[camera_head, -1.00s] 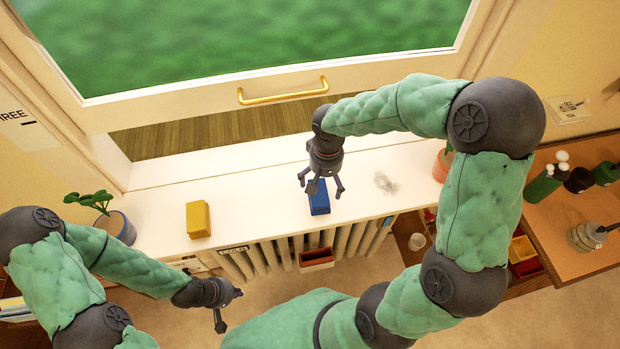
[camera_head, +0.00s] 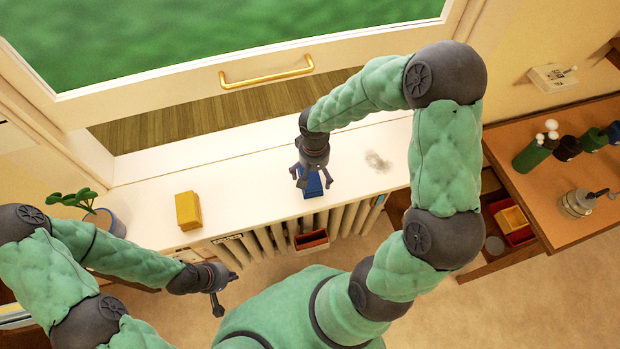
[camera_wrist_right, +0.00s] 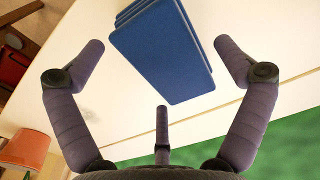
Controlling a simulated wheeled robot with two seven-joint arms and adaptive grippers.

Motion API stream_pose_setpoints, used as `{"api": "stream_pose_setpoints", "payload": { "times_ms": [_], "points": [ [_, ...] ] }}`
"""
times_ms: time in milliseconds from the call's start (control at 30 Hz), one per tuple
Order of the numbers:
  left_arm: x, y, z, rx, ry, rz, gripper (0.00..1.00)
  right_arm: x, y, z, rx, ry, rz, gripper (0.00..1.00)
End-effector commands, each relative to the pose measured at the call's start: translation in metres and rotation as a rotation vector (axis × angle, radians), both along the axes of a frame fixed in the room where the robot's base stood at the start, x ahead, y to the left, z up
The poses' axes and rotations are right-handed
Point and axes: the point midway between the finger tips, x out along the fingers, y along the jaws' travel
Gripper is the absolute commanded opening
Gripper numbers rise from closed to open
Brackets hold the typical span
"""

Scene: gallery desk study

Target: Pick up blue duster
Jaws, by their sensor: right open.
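The blue duster (camera_head: 313,186) lies on the white window sill, below my right gripper (camera_head: 311,180). In the right wrist view the duster (camera_wrist_right: 162,50) is a blue block with layered edges, set between and ahead of the spread fingers. My right gripper (camera_wrist_right: 165,75) is open and empty, its fingers apart from the duster as far as that view shows. In the head view the gripper hides part of the duster. My left gripper (camera_head: 226,291) hangs low in front of the sill, away from the duster; its jaw state is unclear.
A yellow block (camera_head: 188,211) and a potted plant (camera_head: 105,220) stand on the sill to the left. A radiator (camera_head: 270,237) with a small red tray (camera_head: 311,240) is below. The window handle (camera_head: 266,71) is behind.

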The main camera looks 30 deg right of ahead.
Motion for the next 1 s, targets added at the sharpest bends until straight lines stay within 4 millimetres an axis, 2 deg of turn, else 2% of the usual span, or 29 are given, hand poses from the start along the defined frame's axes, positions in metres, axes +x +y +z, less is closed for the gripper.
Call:
{"api": "stream_pose_setpoints", "payload": {
  "times_ms": [100, 367, 567, 600, 1000],
  "points": [
    [0.0001, 0.0, -0.0023, 0.0, 0.0, 0.0, 0.0, 0.0, -0.0001, -0.0106, 0.0, 0.001, 0.0, 1.0],
    [0.0001, 0.0, -0.0021, 0.0, 0.0, 0.0, 0.0, 0.0004, -0.0001, -0.0119, 0.0, -0.001, -0.001, 1.0],
    [0.0001, 0.0, -0.0021, 0.0, 0.0, 0.0, 0.0, 0.0003, -0.0001, -0.0119, 0.0, -0.001, 0.0, 0.46],
    [0.0001, 0.0, -0.0021, 0.0, 0.0, 0.0, 0.0, 0.0003, -0.0001, -0.0119, 0.0, -0.001, 0.0, 0.43],
    [0.0, 0.0, -0.0018, 0.0, 0.0, 0.0, 0.0, -0.0001, 0.0, -0.0103, 0.0, 0.0, 0.0, 0.42]
  ]
}}
